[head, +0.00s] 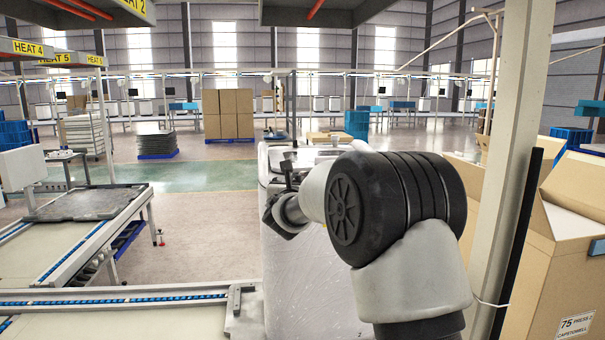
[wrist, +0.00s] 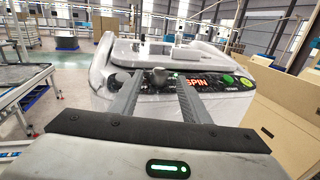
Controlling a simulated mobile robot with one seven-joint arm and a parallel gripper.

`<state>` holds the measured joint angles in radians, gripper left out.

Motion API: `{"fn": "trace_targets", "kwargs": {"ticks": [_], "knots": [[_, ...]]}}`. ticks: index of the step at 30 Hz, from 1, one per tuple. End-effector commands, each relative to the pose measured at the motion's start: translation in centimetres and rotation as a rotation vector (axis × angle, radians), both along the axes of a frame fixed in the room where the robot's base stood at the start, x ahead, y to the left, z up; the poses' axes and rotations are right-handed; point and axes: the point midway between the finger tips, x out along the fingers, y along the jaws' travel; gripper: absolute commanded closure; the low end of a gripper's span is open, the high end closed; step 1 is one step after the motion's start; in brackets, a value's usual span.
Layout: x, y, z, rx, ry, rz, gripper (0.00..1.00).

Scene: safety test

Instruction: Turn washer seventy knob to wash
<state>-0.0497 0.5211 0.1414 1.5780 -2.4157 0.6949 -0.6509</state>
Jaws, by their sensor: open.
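The washer (wrist: 103,75) is a white machine with a dark control panel on its top edge in the wrist view. A grey knob (wrist: 158,76) stands on the panel and appears between the fingertips of my gripper (wrist: 160,82), which is open. I cannot tell whether the fingers reach around the knob or stop short of it. The panel shows "SPIN" in red letters right of the knob, partly behind the right finger. In the head view the washer (head: 290,285) stands in the middle, and my arm hides its panel and knob.
A green button (wrist: 228,78) sits on the panel's right side. A beige post (head: 513,150) and cardboard boxes (head: 570,255) stand close on the right. A conveyor table (head: 85,203) is at the left. Open floor (head: 185,225) lies between it and the washer.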

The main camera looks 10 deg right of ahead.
Motion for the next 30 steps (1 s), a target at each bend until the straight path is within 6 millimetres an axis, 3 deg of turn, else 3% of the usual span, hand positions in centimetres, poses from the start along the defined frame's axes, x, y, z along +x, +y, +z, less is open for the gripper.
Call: {"fn": "trace_targets", "kwargs": {"ticks": [6, 18, 25, 30], "knots": [[2.8, -0.8, 0.1, 0.000, 0.001, 0.000, 0.57], [3.5, -0.9, 0.0, 0.000, 0.001, 0.000, 0.57], [3.5, -0.9, 0.0, 0.000, 0.000, 0.000, 0.96], [3.4, -1.0, -0.1, -0.001, 0.000, 0.003, 0.98]]}}
